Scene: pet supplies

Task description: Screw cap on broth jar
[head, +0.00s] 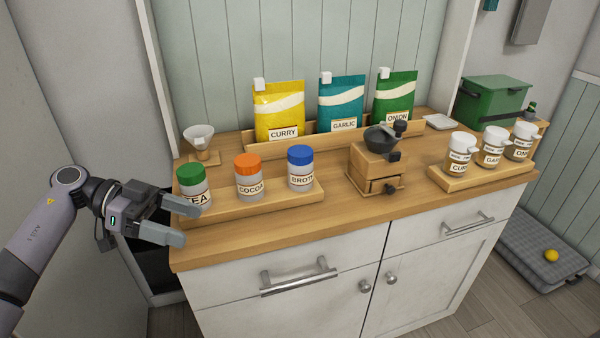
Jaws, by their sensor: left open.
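The broth jar (301,181) stands upright on a wooden tray on the counter. A blue cap (300,155) sits level on its top; I cannot tell how tightly it is on. The cocoa jar (249,183) with an orange cap stands left of it, and the tea jar (195,193) with a green cap stands at the tray's left end. My left gripper (187,223) is open and empty at the counter's left front edge, close to the tea jar and left of the broth jar. My right gripper is not in view.
A wooden grinder (378,167) stands right of the broth jar. Several labelled spice jars sit on a wooden tray (487,176) at the right. Curry (280,110), garlic (342,103) and onion (396,96) pouches stand in a rack behind. A small funnel (199,137) stands back left.

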